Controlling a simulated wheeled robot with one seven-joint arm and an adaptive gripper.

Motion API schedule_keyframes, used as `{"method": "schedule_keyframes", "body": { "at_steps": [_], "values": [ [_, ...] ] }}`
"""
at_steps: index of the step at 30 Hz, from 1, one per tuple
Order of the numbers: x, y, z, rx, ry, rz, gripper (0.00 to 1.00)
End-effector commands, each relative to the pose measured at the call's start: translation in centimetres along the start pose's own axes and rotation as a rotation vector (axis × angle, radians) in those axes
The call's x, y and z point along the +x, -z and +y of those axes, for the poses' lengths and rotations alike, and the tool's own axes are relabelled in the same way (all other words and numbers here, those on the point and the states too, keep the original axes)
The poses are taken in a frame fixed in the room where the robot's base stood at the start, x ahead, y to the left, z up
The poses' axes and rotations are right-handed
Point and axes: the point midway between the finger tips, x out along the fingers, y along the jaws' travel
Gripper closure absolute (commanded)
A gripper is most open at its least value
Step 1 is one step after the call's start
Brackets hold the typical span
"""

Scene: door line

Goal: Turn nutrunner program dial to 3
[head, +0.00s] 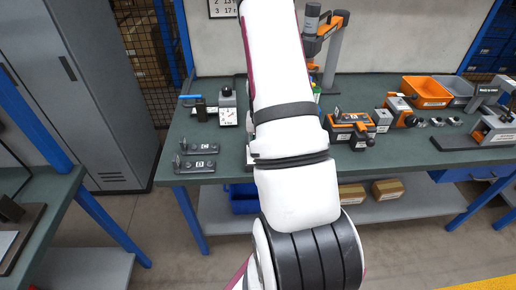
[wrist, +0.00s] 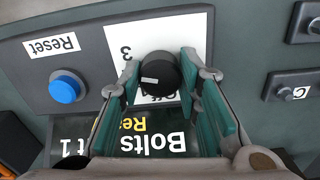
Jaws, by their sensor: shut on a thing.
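The black program dial (wrist: 160,68) sits on a white label plate (wrist: 194,30) in the wrist view. A short white mark shows on the left part of its face. The label reads upside down, with a 3 at the dial's upper left and partly covered letters below it. My gripper (wrist: 160,76) has its two teal-padded fingers on either side of the dial, shut on it. In the head view my arm hides the gripper and the dial.
A blue button (wrist: 66,88) with a Reset label (wrist: 51,45) is left of the dial. A dark screen (wrist: 150,135) with bolt text lies below. The green workbench (head: 225,160) also carries fixtures, an orange bin (head: 426,92) and a small scale-like device (head: 228,115).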

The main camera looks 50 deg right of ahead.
Motion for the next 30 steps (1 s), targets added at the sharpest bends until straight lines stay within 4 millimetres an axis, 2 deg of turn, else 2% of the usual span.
{"method": "schedule_keyframes", "body": {
  "at_steps": [12, 30],
  "values": [
    [0.05, 0.03, -0.14, 0.214, 0.001, 0.001, 0.97],
    [-0.01, 0.01, -0.08, 0.255, 0.001, 0.0, 0.97]
  ]
}}
